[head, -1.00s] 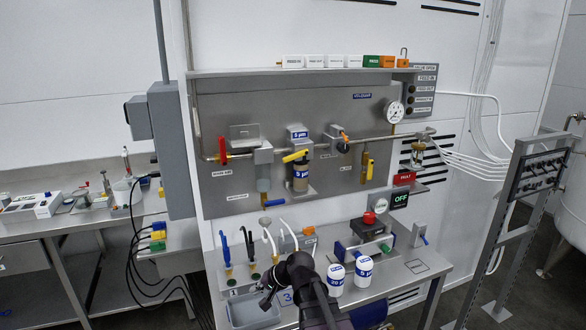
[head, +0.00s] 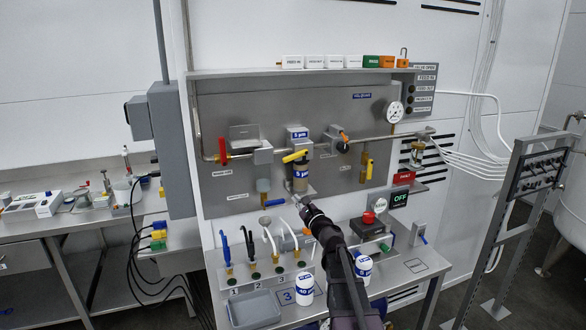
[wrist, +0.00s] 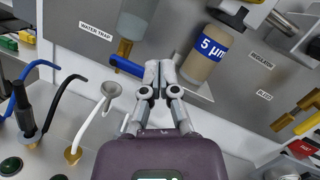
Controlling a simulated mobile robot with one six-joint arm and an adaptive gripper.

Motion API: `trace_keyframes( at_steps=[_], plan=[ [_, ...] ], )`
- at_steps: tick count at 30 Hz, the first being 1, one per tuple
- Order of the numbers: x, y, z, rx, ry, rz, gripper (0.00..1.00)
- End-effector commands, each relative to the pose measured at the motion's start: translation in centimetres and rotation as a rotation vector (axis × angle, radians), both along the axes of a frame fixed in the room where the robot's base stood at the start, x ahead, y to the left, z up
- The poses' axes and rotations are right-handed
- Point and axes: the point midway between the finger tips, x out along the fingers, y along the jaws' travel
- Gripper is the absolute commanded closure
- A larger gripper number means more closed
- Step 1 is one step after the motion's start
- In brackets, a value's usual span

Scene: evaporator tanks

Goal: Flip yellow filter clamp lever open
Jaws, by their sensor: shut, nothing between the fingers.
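The yellow clamp lever (head: 294,156) sits at the top of the 5 µm filter, tilted up to the right, in the head view. The tan filter bowl (head: 300,178) hangs below it and also shows in the wrist view (wrist: 204,62) with its blue 5 µm label. My gripper (head: 297,199) is shut and empty, just below the filter bowl. In the wrist view my fingertips (wrist: 160,68) are together, left of and below the bowl. The lever itself cannot be made out in the wrist view.
The water trap with its blue drain handle (wrist: 127,66) is left of my fingers. A funnel (wrist: 111,91) and hooked hoses (head: 270,242) stand below. A regulator knob (head: 342,146) and a yellow bleed handle (head: 369,170) are to the right. A grey tray (head: 254,309) lies on the bench.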

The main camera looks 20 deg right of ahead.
Motion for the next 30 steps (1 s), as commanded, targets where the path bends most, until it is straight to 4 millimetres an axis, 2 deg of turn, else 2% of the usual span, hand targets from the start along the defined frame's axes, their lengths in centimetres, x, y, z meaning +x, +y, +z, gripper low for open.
trace_keyframes(
  at_steps=[1, 3, 8, 22, 30],
  plan=[
    [0.5, -1.3, 0.3, 0.06, 0.0, -0.024, 1.0],
    [0.7, -2.5, 0.6, 0.129, -0.001, -0.052, 1.0],
    [1.0, -4.0, 0.9, 0.215, -0.001, -0.08, 1.0],
    [1.1, -4.1, 0.9, 0.225, -0.001, -0.084, 1.0],
    [3.0, -4.0, 1.4, 0.225, -0.001, -0.084, 1.0]
  ],
)
